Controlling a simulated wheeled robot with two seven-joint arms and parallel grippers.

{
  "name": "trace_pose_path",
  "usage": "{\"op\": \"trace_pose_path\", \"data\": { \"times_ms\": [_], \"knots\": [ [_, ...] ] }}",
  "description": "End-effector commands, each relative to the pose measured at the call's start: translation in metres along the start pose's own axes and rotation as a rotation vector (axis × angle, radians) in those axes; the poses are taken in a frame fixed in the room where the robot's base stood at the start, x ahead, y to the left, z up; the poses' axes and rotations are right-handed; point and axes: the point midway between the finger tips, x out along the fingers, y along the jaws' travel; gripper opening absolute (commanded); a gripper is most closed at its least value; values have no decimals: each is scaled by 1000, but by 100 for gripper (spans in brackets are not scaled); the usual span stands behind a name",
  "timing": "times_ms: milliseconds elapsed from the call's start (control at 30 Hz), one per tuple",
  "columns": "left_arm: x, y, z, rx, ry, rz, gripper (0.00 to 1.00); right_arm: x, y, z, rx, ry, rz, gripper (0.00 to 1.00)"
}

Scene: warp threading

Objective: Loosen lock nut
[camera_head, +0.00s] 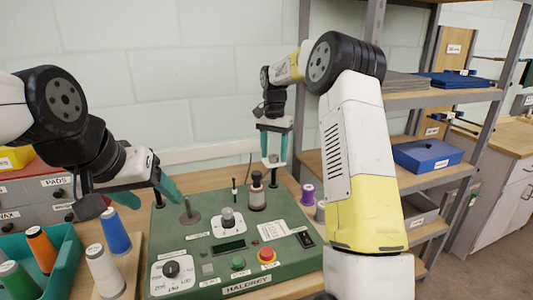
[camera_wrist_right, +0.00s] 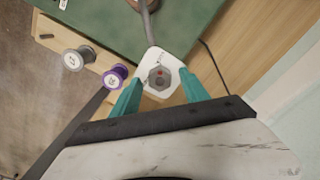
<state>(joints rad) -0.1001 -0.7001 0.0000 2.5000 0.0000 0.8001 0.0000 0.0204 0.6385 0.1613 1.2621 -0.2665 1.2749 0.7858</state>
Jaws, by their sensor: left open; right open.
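My right gripper (camera_head: 273,148) hangs from above behind the green machine panel (camera_head: 192,244), pointing down with its teal fingers open. In the head view a small pale piece (camera_head: 272,160) shows below this gripper on a dark post; the nut's shape is too small to tell there. My left gripper (camera_head: 150,193) is open and empty at the panel's left back corner.
Blue (camera_head: 115,232) and white (camera_head: 104,273) thread spools stand left of the panel, beside a teal bin (camera_head: 65,261). A purple spool (camera_wrist_right: 114,77) and a grey spool (camera_wrist_right: 77,58) stand near the nut. A metal shelf (camera_head: 430,98) rises at right.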

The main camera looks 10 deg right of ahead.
Motion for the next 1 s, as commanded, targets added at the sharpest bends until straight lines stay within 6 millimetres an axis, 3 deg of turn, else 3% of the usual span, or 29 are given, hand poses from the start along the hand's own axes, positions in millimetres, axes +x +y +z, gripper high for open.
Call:
{"op": "trace_pose_path", "data": {
  "times_ms": [300,500,600,1000],
  "knots": [
    [0,0,0,0,0,0,66,4,0,0,0,0,0,53],
    [0,0,0,0,0,0,66,4,0,0,0,0,0,14],
    [0,0,0,0,0,0,66,4,0,0,0,0,0,0],
    [0,0,0,0,0,0,66,3,0,0,-73,0,0,0]
  ]
}}
